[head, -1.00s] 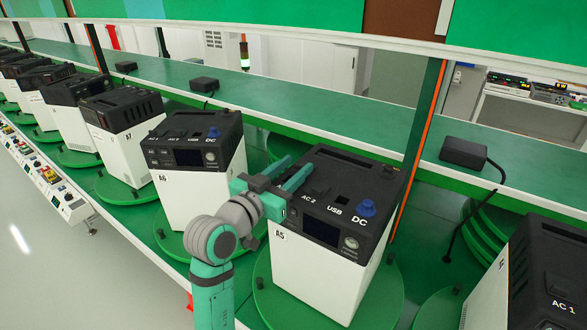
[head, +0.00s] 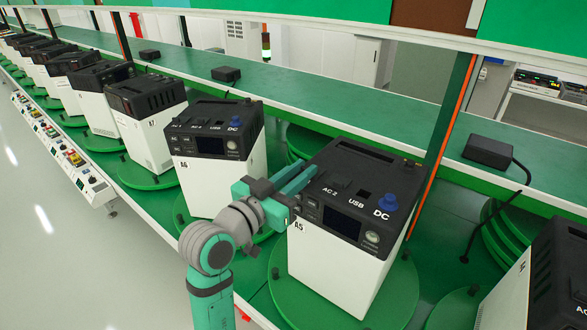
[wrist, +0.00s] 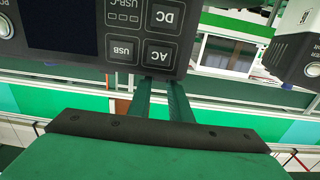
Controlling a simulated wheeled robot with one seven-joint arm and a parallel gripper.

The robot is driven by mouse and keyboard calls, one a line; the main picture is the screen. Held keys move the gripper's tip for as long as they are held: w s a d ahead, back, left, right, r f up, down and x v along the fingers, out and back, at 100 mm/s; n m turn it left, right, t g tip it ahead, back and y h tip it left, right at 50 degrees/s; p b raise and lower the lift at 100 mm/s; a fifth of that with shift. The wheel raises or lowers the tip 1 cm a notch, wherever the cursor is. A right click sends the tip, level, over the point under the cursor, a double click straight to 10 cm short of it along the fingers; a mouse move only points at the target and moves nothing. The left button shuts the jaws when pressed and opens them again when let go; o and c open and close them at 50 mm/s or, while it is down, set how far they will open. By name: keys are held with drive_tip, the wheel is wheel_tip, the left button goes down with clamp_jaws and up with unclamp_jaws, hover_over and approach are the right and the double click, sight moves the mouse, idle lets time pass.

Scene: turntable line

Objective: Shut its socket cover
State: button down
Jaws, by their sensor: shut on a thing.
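The unit marked A5 (head: 335,264) is a white box with a black top, standing upright on a round green turntable (head: 398,292). Its top carries the labels AC 2, USB and DC, with a blue cap (head: 387,202) at DC. My gripper (head: 297,178) reaches over the top's left front corner, left of AC 2, where its fingers hide the surface. In the wrist view my gripper's green fingers (wrist: 160,95) are close together and pass behind the edge of the upside-down front panel (wrist: 100,30), beside the AC button. The socket cover itself and the fingertips' contact are hidden.
Unit A6 (head: 208,185) stands close on the left, and more units line up beyond it. Another unit (head: 545,270) is at the right. An orange-edged post (head: 443,140) rises behind A5. A black adapter (head: 490,151) lies on the green shelf behind.

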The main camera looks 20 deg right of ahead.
drive_tip(key=shift+w+a, duration=0.1)
drive_tip(key=shift+a, duration=0.1)
drive_tip(key=c, duration=1.7)
unclamp_jaws()
drive_tip(key=shift+c, duration=0.2)
drive_tip(key=shift+o, duration=0.8)
drive_tip(key=v, duration=1)
drive_tip(key=shift+s+a, duration=0.25)
drive_tip(key=shift+s, duration=0.05)
drive_tip(key=shift+f, duration=0.1)
